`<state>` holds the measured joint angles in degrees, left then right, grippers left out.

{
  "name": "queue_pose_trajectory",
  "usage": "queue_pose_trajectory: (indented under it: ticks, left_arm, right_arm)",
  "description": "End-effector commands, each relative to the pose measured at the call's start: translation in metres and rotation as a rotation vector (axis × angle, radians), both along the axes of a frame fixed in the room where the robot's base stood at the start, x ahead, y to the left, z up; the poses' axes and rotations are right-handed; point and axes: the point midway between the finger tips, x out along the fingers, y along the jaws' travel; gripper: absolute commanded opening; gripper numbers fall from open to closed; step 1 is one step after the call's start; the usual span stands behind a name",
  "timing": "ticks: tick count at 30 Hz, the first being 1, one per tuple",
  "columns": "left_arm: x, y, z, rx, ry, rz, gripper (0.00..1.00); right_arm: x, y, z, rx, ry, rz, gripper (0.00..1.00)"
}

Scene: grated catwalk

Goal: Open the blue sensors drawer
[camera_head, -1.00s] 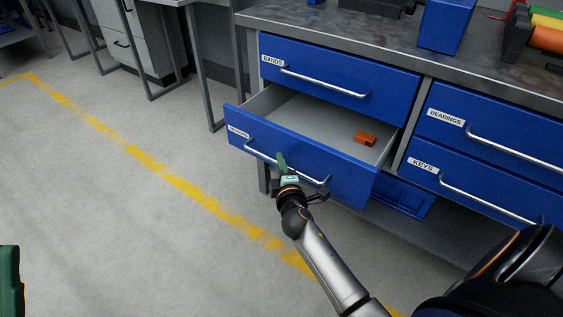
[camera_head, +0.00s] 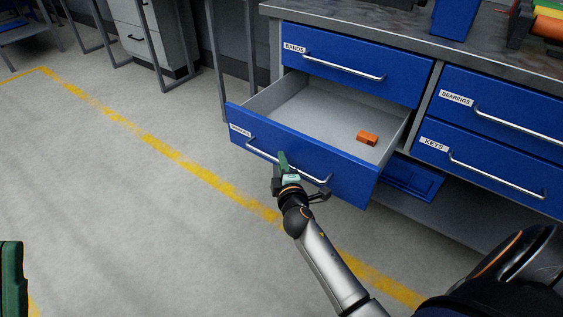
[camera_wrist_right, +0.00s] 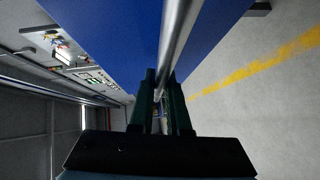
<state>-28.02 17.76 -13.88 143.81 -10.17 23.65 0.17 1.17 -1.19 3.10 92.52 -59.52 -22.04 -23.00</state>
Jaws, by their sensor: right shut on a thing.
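The blue drawer (camera_head: 310,163) under the BANDS drawer is pulled well out of the cabinet. Its label is too small to read for certain. A small orange block (camera_head: 367,138) lies inside on the grey floor of the drawer. My right gripper (camera_head: 284,165) is shut on the drawer's silver bar handle (camera_head: 262,154). In the right wrist view the green fingers (camera_wrist_right: 161,100) stand on either side of the bar (camera_wrist_right: 176,45), against the blue drawer front. At the lower left of the head view a green part (camera_head: 12,280) shows; its jaw state cannot be made out.
The BANDS drawer (camera_head: 350,62), BEARINGS drawer (camera_head: 510,105) and KEYS drawer (camera_head: 490,165) are closed. A blue bin (camera_head: 412,178) sits on the shelf below. The floor (camera_head: 130,210) left of the drawer is clear, with a yellow line.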

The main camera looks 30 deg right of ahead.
Motion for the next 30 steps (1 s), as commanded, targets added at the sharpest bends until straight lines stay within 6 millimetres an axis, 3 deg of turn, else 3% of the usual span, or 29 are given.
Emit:
queue_pose_trajectory:
  ticks: [8,9,17,30]
  left_arm:
    - [0.0,0.0003,0.0005,-0.003,-0.001,0.002,0.0]
    - [0.0001,0.0003,0.0006,-0.004,0.0,0.002,0.0]
    - [0.0003,0.0008,0.0009,-0.006,-0.001,0.003,0.0]
    - [0.0003,0.0007,0.0019,-0.005,-0.002,0.003,0.0]
  right_arm:
    - [0.0004,0.001,0.0002,0.001,-0.001,0.003,0.0]
    - [0.0004,0.001,0.0002,0.001,-0.001,0.003,0.16]
    - [0.0003,0.0004,0.0002,0.0,0.0,0.001,0.44]
    - [0.0004,-0.001,0.0009,0.0,0.0,0.001,0.44]
